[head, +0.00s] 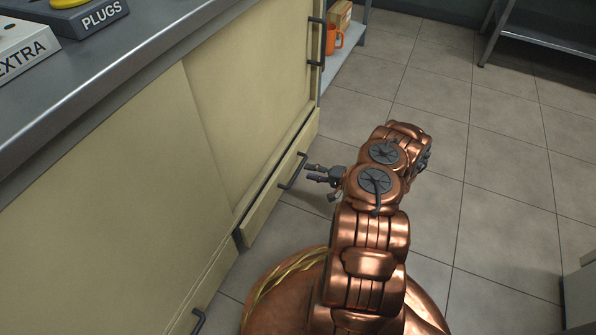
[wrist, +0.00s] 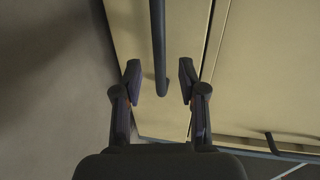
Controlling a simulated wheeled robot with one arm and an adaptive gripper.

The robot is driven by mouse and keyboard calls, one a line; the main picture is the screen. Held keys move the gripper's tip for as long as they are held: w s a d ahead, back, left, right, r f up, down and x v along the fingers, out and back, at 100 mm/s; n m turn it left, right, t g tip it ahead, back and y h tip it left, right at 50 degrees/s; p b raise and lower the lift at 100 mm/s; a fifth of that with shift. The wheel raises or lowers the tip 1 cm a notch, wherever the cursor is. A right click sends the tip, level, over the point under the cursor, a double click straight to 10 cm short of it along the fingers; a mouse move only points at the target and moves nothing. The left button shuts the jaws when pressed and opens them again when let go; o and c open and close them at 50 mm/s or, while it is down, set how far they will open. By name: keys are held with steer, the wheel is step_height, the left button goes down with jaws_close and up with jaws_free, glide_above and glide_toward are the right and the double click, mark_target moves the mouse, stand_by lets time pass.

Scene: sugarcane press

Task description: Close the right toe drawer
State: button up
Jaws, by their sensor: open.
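The right toe drawer (head: 262,207) is low on the cream cabinet and stands out a little, with a dark gap along its top. Its dark bar handle (head: 293,171) faces my gripper (head: 312,173), which is open just to the right of it. In the wrist view, the handle (wrist: 158,45) runs down between the two spread fingers of my gripper (wrist: 160,80), with space on both sides. The drawer front (wrist: 183,25) lies behind it. I cannot tell whether the fingers touch the handle.
Another low handle (head: 198,320) is nearer on the same cabinet. The grey countertop (head: 130,75) above carries the PLUGS and EXTRA signs. An orange mug (head: 333,38) stands on a shelf beyond the cabinet.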

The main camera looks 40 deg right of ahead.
mark_target(299, 168)
steer(key=shift+b+x, duration=1.1)
steer(key=shift+x, duration=1.8)
jaws_close()
